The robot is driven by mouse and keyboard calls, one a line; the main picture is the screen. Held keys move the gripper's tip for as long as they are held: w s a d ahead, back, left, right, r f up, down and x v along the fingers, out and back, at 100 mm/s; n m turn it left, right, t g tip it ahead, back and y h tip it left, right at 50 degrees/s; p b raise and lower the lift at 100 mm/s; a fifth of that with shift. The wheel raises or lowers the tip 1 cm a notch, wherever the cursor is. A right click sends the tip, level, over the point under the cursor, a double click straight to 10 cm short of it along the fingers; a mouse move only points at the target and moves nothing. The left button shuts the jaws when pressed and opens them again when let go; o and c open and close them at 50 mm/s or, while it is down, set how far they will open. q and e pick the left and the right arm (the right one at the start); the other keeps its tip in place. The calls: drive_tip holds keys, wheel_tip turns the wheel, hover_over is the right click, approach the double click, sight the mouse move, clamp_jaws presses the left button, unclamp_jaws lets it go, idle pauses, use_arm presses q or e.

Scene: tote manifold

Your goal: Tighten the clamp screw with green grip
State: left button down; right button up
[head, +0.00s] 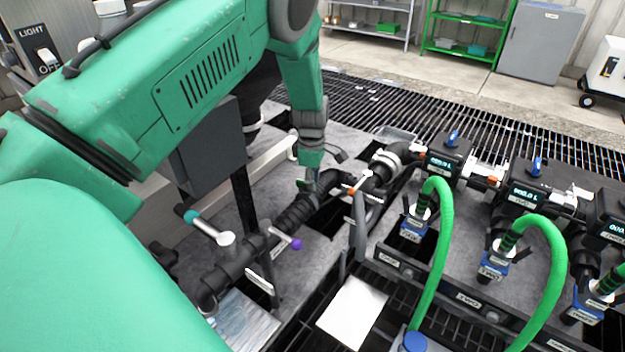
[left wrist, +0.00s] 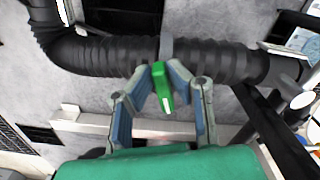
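The clamp screw's green grip (left wrist: 163,88) shows in the left wrist view between the fingertips of my left gripper (left wrist: 163,70). It lies in front of a black ribbed hose (left wrist: 210,62) with a grey clamp band. The fingers flank the grip closely; whether both pads touch it I cannot tell. In the head view my left gripper (head: 312,185) reaches down to the hose (head: 295,215), and a bit of the green grip (head: 302,185) shows beside it. My right gripper is not in view.
Other T-handles stand close by: a teal-ended one (head: 190,216), a purple-ended one (head: 297,243) and an orange-ended one (head: 354,190). Black meters (head: 445,160) and green hoses (head: 437,235) stand to the right. A white sheet (head: 352,311) lies in front.

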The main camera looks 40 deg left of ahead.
sight(302, 180)
use_arm(q)
drive_tip(key=a, duration=0.1)
drive_tip(key=s+a+f, duration=0.1)
drive_tip(key=shift+s+a, duration=0.15)
drive_tip(key=shift+a, duration=0.2)
drive_tip(key=shift+d+r, duration=0.1)
drive_tip(key=shift+d, duration=0.25)
drive_tip(key=shift+m+p, duration=0.3)
drive_tip(key=shift+m, duration=0.9)
drive_tip(key=m, duration=0.6)
drive_tip(key=shift+w+d+p, duration=0.1)
drive_tip(key=shift+w+p, duration=0.1)
drive_tip(key=shift+p, duration=0.2)
drive_tip(key=m, duration=0.5)
drive_tip(key=shift+m, duration=0.4)
drive_tip(key=m, duration=0.5)
drive_tip(key=shift+m, duration=0.3)
drive_tip(key=m, duration=1.2)
drive_tip(key=shift+s+m, duration=0.1)
drive_tip(key=shift+m, duration=0.2)
drive_tip(key=m, duration=0.4)
drive_tip(key=shift+m, duration=1.7)
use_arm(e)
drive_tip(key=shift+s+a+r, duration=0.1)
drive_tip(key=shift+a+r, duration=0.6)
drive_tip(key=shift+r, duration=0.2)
use_arm(q)
drive_tip(key=shift+r, duration=0.1)
